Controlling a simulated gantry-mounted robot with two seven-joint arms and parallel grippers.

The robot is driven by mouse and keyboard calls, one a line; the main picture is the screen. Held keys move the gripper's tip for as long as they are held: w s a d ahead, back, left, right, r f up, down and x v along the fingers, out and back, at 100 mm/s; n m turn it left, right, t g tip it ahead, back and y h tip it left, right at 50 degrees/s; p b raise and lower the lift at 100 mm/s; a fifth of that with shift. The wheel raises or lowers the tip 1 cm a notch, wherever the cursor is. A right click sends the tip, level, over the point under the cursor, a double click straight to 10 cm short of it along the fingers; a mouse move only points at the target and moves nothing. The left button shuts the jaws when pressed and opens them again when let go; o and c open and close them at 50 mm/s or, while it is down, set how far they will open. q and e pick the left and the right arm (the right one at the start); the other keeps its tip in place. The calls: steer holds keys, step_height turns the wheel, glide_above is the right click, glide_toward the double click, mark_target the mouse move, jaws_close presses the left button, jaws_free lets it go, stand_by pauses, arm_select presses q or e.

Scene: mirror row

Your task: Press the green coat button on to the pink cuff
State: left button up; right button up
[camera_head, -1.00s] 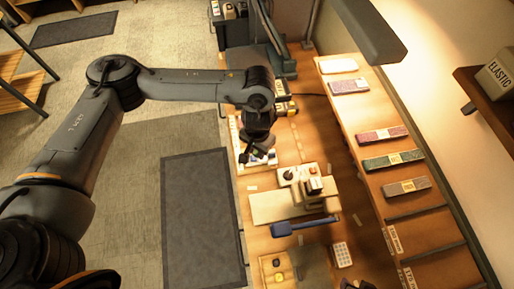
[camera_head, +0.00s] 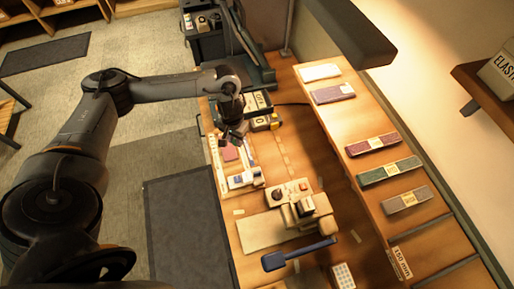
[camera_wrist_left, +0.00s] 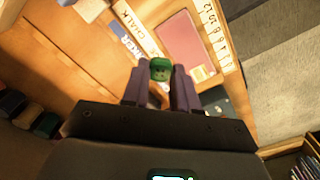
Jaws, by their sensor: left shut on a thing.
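The green coat button (camera_wrist_left: 160,69) sits between the two fingertips of my left gripper (camera_wrist_left: 161,84) in the left wrist view, and the fingers are shut on it. The pink cuff (camera_wrist_left: 181,40) lies flat beyond the fingertips in that view. In the head view, the cuff (camera_head: 230,154) lies on the left part of the bench, just below my left gripper (camera_head: 234,139) in the picture. The button and cuff look apart; the height between them is hard to judge. The button cannot be made out in the head view. My right gripper is not in view.
A numbered ruler strip (camera_wrist_left: 215,32) runs beside the cuff.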

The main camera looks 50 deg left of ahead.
arm_select(q)
steer(key=a, duration=0.1)
steer(key=s+a+f, duration=0.1)
steer(key=a, duration=0.1)
steer(key=a+b, duration=0.1)
steer(key=a, duration=0.1)
steer(key=shift+s+f, duration=0.15)
steer(key=shift+f, duration=0.1)
steer(key=b, duration=0.5)
glide_above(228, 147)
step_height(228, 147, down, 4)
steer(key=shift+d+f, duration=0.1)
steer(key=shift+f, duration=0.1)
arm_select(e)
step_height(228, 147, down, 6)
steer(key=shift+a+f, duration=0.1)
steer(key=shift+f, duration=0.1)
arm_select(q)
steer(key=shift+f+b, duration=0.6)
steer(key=shift+b, duration=0.2)
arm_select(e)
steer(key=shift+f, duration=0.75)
arm_select(q)
steer(key=shift+f, duration=0.1)
steer(key=shift+f, duration=0.4)
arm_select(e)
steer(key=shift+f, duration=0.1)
